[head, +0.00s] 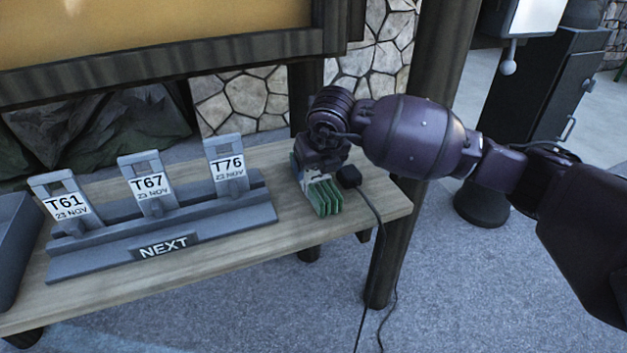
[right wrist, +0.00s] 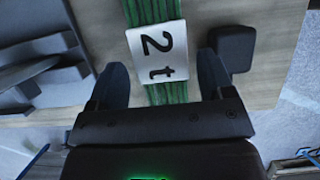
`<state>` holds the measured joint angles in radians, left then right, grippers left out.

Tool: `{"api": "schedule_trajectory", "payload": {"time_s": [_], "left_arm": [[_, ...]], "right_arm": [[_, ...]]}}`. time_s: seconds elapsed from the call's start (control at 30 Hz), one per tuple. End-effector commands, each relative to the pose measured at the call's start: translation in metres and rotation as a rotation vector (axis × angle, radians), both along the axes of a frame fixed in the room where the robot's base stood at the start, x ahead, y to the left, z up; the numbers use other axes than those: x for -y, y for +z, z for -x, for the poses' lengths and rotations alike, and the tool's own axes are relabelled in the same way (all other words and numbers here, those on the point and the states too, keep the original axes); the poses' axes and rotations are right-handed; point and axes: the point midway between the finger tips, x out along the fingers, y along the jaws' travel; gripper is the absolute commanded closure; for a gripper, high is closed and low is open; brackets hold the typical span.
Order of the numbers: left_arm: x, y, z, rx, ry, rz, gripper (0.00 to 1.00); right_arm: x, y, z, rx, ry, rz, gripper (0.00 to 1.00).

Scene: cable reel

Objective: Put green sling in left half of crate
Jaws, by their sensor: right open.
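The green sling (head: 325,198) lies folded in several layers on the right end of the wooden bench. In the right wrist view the sling (right wrist: 152,12) has a white tag marked "2 t" (right wrist: 157,52). My right gripper (head: 318,168) is above the sling in the head view, its fingertips hard to make out there. In the right wrist view my right gripper (right wrist: 162,78) is open, with one finger on each side of the tagged sling and gaps between them. My left gripper is not in view. No crate can be made out for certain.
A grey rack (head: 165,240) marked "NEXT" holds tags T61, T67 and T76 left of the sling. A black block with a cable (head: 349,177) sits close right of the sling. A grey box (head: 14,245) is cut off at the left edge. The bench (head: 130,288) is bare along its front.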

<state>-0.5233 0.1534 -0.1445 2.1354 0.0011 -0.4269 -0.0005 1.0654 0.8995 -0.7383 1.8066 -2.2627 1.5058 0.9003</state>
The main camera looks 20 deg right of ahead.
Motion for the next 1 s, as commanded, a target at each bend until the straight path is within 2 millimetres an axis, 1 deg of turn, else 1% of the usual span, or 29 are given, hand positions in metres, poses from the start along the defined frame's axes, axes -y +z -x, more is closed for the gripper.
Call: {"api": "schedule_trajectory", "payload": {"time_s": [0.03, 0.1, 0.2, 0.47, 0.57, 0.8, 0.83, 0.87, 1.0], "left_arm": [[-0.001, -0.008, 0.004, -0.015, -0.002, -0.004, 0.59], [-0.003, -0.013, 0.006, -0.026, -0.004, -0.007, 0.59], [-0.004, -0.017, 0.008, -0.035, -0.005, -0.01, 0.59], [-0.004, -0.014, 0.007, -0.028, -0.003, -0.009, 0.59], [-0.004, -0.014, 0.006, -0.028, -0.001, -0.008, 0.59], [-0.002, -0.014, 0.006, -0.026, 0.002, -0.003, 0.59], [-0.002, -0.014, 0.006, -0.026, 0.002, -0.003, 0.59], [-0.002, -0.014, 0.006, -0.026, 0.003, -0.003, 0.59], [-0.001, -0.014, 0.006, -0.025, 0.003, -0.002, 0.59]], "right_arm": [[-0.001, -0.014, -0.003, -0.009, -0.001, -0.001, 0.26], [-0.001, -0.024, -0.007, -0.011, -0.001, 0.0, 0.26], [-0.001, -0.033, -0.011, -0.008, -0.001, 0.0, 0.26], [0.0, -0.032, -0.013, -0.002, -0.001, 0.0, 0.26], [0.0, -0.032, -0.013, -0.002, -0.001, 0.0, 0.39], [0.0, -0.032, -0.013, -0.003, -0.001, 0.0, 0.76], [-0.001, -0.031, -0.013, -0.001, -0.001, -0.001, 0.77], [-0.001, -0.031, -0.013, -0.001, -0.001, -0.001, 0.83], [-0.001, -0.032, -0.013, -0.001, -0.001, -0.001, 0.83]]}}
